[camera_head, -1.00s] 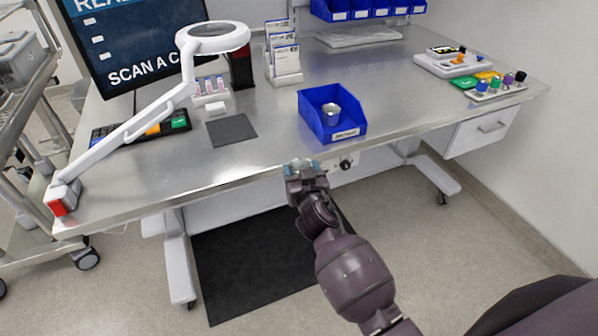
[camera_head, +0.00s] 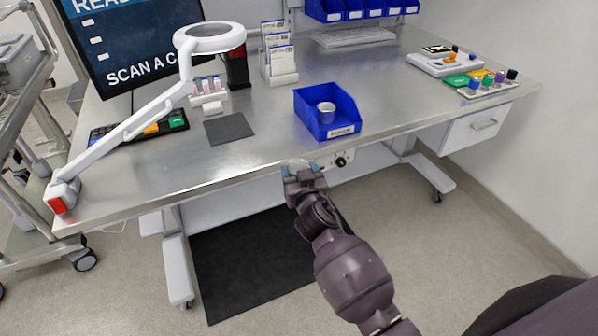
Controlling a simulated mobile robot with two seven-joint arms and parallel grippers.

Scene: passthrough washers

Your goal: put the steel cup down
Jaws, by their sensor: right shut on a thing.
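My right gripper (camera_head: 302,168) is at the bench's front edge, in front of the blue bin. Its bluish fingertips are shut on a small pale metallic thing (camera_head: 298,163). That thing is mostly hidden, and I cannot tell for sure that it is a cup. A small steel-coloured cup (camera_head: 326,112) stands upright inside the open blue bin (camera_head: 345,131), apart from the gripper. My left gripper is not in view.
The steel bench (camera_head: 270,140) has free room left of the bin, beside a dark grey mat (camera_head: 228,128). A white magnifier lamp (camera_head: 160,108) reaches across the left. Card holders (camera_head: 281,62) stand behind. A tray of coloured knobs (camera_head: 488,84) is at right.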

